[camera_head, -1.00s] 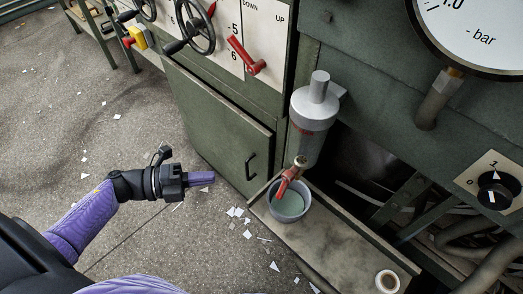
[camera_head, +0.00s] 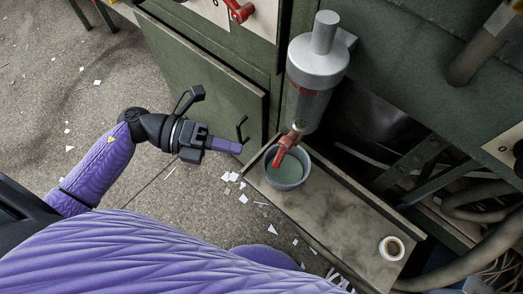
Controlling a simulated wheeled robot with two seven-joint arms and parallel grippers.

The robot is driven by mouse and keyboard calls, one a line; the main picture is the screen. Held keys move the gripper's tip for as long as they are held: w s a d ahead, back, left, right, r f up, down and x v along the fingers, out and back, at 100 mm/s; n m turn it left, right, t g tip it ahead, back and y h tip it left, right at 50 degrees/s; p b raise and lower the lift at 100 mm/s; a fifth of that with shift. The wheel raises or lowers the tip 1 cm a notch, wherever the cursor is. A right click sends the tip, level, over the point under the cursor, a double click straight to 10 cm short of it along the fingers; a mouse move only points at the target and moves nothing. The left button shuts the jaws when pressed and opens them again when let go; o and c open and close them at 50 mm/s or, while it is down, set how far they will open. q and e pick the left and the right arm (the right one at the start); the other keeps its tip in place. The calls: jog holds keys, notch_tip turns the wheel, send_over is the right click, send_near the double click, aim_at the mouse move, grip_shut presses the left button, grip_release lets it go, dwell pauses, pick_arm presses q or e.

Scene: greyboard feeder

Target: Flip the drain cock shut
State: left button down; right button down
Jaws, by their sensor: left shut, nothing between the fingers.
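The drain cock (camera_head: 288,145) has a red lever and a brass-coloured body. It sits under the grey cylindrical filter bowl (camera_head: 315,75) on the green machine. Its lever slants down and left over a grey cup (camera_head: 288,171) holding greenish liquid. My left gripper (camera_head: 238,147) is shut and empty. It is to the left of the cock, pointing right toward it, apart from both lever and cup. My right gripper is not in view.
The cup stands on a worn shelf (camera_head: 335,215), with a small white ring-shaped item (camera_head: 391,248) at its right end. A green cabinet door (camera_head: 200,75) is behind my gripper. Paper scraps litter the floor. Hoses (camera_head: 480,215) run at the right.

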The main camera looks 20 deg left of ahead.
aim_at(283, 152)
pick_arm(q)
jog(key=b+x, duration=0.1)
jog(key=x, duration=0.5)
jog(key=shift+a, duration=0.1)
jog(key=shift+f+b, duration=0.1)
jog(key=shift+b, duration=0.25)
